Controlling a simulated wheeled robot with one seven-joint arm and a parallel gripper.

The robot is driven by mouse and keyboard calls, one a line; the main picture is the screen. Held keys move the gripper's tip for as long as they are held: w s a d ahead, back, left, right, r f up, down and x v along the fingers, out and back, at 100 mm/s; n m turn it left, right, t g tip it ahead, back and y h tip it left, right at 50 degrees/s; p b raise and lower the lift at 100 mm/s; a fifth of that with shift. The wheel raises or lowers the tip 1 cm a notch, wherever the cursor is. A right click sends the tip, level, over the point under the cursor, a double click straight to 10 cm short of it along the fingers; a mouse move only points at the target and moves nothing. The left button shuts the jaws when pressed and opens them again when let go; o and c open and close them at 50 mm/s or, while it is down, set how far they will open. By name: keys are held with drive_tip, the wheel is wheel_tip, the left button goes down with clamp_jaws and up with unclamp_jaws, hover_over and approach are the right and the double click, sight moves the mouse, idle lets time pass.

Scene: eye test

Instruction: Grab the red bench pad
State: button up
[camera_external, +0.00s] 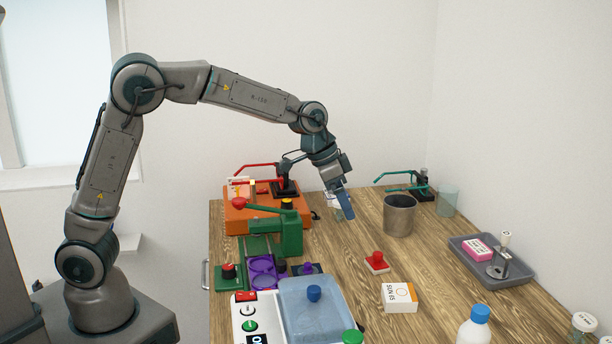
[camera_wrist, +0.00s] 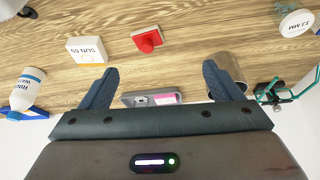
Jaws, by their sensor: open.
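The red bench pad (camera_external: 377,267) is a small red square with a red knob on top. It lies on the wooden table between the metal cup and the white box. In the wrist view the pad (camera_wrist: 148,39) shows above the gap between my fingers, apart from them. My gripper (camera_external: 345,208) hangs above the table, up and to the left of the pad in the external view. In the wrist view my gripper (camera_wrist: 160,70) has its two blue fingers spread wide, with nothing held between them.
A metal cup (camera_external: 399,217) stands behind the pad, and a white box (camera_external: 399,298) lies in front. A grey tray (camera_external: 512,276) with a pink box is at right. A blue-capped bottle (camera_external: 475,328) stands at the front. Green and orange devices crowd the left. Bare wood surrounds the pad.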

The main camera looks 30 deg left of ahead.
drive_tip(key=d+f, duration=0.2)
drive_tip(key=d, duration=0.2)
hover_over(377, 253)
drive_tip(key=s+a, duration=0.1)
drive_tip(key=a, duration=0.1)
drive_tip(key=shift+m, duration=0.4)
wheel_tip(377, 253, down, 6)
drive_tip(key=shift+f, duration=0.15)
drive_tip(key=shift+p+x, duration=0.8)
drive_tip(key=shift+x, duration=2.2)
drive_tip(key=c, duration=1.1)
